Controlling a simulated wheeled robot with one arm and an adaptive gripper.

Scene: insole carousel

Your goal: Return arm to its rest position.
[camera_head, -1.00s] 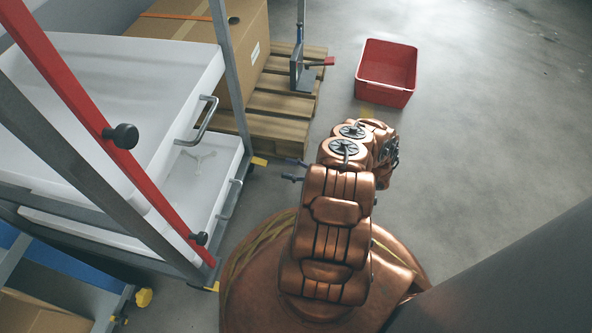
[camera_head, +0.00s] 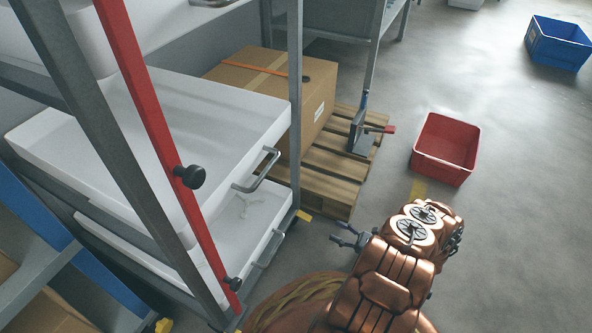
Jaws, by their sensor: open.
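My copper-coloured arm is folded at the bottom right of the head view. My gripper (camera_head: 345,237) shows just left of the arm's upper joints, with its dark fingers pointing left toward the rack. The fingers are apart and nothing is between them. It is clear of the rack, with a gap to the nearest upright. Part of the gripper's body is hidden behind the arm.
A rack with white trays (camera_head: 200,105) and a red bar (camera_head: 150,130) with black knobs stands at left. Behind it, a cardboard box (camera_head: 322,88) sits on a wooden pallet (camera_head: 330,185). A red bin (camera_head: 447,148) and a blue bin (camera_head: 560,45) stand on open floor.

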